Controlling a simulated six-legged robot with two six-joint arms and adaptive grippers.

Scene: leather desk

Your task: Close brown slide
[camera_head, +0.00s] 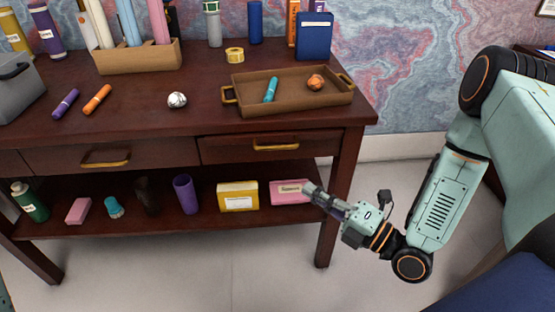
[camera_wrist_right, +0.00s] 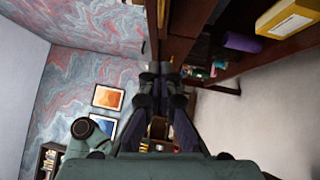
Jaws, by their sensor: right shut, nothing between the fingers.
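The brown desk (camera_head: 150,122) has two brown drawers under its top. The right drawer (camera_head: 225,152) has a gold handle (camera_head: 275,145); the left drawer (camera_head: 60,158) has a gold handle (camera_head: 106,160) too. Both fronts look about level with the frame; I cannot tell whether either stands slightly out. My right gripper (camera_head: 308,189) is shut and empty, below the right drawer and in front of the lower shelf's right end. It overlaps the pink box in the picture; contact is unclear. Its fingers also show in the right wrist view (camera_wrist_right: 161,78). My left gripper is not in view.
The lower shelf holds a pink box (camera_head: 285,195), a yellow box (camera_head: 238,196), a purple cup (camera_head: 186,194) and other items. A wooden tray (camera_head: 245,103) sits on the desktop. The right desk leg (camera_head: 328,232) stands beside my right gripper. Floor in front is clear.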

